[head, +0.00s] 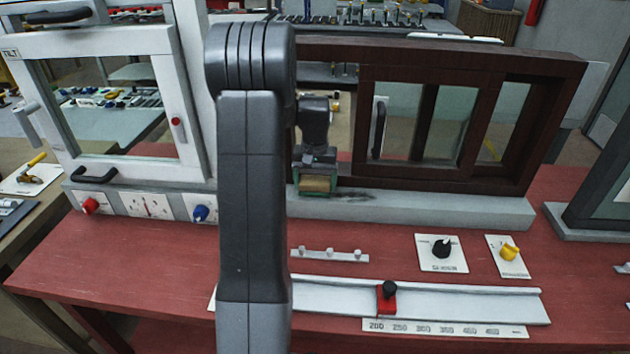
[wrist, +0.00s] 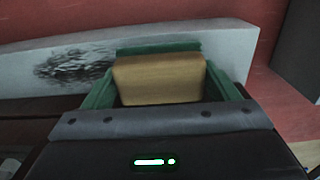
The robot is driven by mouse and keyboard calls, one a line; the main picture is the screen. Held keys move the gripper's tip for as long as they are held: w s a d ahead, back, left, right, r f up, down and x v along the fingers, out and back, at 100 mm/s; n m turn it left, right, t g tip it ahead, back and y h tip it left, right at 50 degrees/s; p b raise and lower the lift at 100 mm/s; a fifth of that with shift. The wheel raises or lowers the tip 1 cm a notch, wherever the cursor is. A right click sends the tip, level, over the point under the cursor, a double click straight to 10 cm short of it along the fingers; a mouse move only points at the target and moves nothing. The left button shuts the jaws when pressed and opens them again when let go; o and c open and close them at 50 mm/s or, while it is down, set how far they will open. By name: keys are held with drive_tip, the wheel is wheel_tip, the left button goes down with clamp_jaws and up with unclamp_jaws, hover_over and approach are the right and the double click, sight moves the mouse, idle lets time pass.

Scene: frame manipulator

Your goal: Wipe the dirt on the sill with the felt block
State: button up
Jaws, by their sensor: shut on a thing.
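The felt block (head: 315,184) has a tan wooden body with a green strip along one edge. In the wrist view the block (wrist: 160,80) sits between the green fingers of my gripper (wrist: 158,88), which is shut on it. In the head view my gripper (head: 317,172) is over the light grey sill (head: 440,208) in front of the dark brown window frame. The dirt is a dark smudge (head: 355,195) on the sill, just right of the block. In the wrist view the smudge (wrist: 75,66) lies left of the block, on the sill (wrist: 235,50). I cannot tell whether the block touches the sill.
The brown sliding window (head: 470,120) stands right behind the sill. A white window (head: 110,110) stands at the left. On the red table (head: 380,250) are a rail with a red slider (head: 386,298), a black knob plate (head: 442,252) and a yellow knob plate (head: 508,255).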

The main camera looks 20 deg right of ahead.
drive_tip(key=shift+f+b, duration=0.35)
drive_tip(key=shift+f, duration=0.3)
drive_tip(key=shift+d, duration=0.1)
